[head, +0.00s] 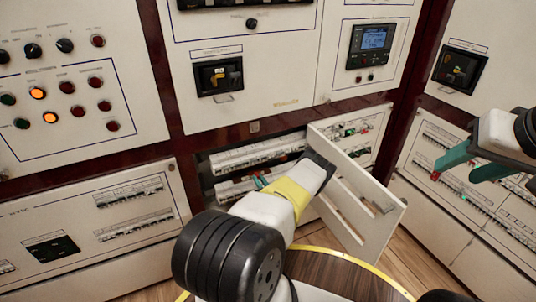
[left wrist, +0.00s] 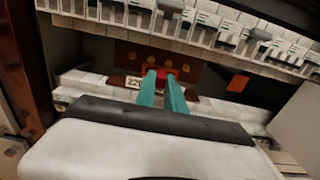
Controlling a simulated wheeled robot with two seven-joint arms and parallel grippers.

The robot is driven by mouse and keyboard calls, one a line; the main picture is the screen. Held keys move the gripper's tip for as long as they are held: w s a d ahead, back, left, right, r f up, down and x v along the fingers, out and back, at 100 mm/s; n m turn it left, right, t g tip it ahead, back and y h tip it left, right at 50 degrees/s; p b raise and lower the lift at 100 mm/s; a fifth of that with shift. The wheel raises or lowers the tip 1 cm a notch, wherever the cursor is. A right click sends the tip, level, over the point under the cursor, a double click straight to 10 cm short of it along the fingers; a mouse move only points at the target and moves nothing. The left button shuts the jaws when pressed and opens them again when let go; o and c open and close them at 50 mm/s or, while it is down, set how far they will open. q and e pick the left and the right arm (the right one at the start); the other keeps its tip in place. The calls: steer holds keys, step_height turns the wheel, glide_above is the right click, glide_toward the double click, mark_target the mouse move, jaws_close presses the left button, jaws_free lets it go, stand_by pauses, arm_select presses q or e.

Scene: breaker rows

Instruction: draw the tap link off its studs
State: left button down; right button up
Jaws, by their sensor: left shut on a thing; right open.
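In the left wrist view the tap link (left wrist: 166,72) shows as a small red piece between the tips of my left gripper (left wrist: 164,78), whose teal fingers are shut on it. It is in front of a brown board (left wrist: 122,50) with several round brass studs. I cannot tell whether the link still touches its studs. In the head view my left gripper (head: 263,183) reaches into the open lower bay, and the link is too small to make out there. My right gripper (head: 458,162) is open and empty, in front of the right-hand panels.
Breaker rows (head: 258,155) line the bay, and one row (left wrist: 210,35) runs above the board in the left wrist view. A hinged door (head: 360,205) stands open just right of my left arm. An orange-red tag (left wrist: 238,82) is right of the board.

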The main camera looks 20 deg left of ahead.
arm_select(q)
steer(key=shift+v, duration=2.65)
